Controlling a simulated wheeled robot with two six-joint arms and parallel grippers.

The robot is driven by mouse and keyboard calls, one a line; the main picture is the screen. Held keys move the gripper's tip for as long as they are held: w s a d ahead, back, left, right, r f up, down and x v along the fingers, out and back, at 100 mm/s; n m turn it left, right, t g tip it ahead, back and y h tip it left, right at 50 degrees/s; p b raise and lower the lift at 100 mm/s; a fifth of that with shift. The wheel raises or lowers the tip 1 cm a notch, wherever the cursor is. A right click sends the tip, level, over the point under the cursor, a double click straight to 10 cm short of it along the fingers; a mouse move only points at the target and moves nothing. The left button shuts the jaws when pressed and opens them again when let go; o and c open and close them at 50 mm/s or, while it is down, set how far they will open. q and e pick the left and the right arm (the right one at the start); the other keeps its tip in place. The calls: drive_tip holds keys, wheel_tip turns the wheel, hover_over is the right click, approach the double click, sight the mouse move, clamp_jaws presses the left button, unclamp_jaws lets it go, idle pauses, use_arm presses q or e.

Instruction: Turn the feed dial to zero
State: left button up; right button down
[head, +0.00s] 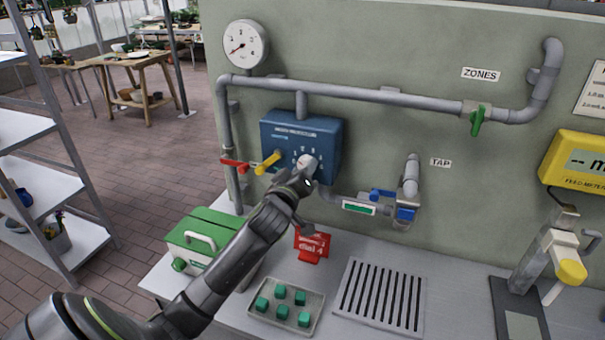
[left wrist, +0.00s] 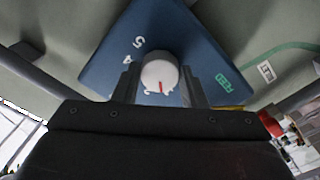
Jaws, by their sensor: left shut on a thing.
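The feed dial is a white round knob (head: 307,162) on the front of a blue box (head: 327,133) fixed to the grey-green wall. In the left wrist view the knob (left wrist: 159,72) sits between the two fingers, and its red mark points down toward my gripper body. The numbers 5 and 4 show on the blue face at its upper left; other numbers there are hidden or unclear. My left gripper (head: 304,174) is shut on the knob, and it also shows in the left wrist view (left wrist: 160,88). My right gripper is not in view.
A yellow lever (head: 268,163) and red lever (head: 234,166) sit left of the dial. A blue tap (head: 404,213) is to the right.

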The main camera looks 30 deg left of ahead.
use_arm(q)
drive_tip(key=shift+n+b, duration=0.8)
drive_tip(key=shift+n, duration=4.3)
drive_tip(key=o, duration=1)
drive_tip(key=shift+s+d, duration=0.1)
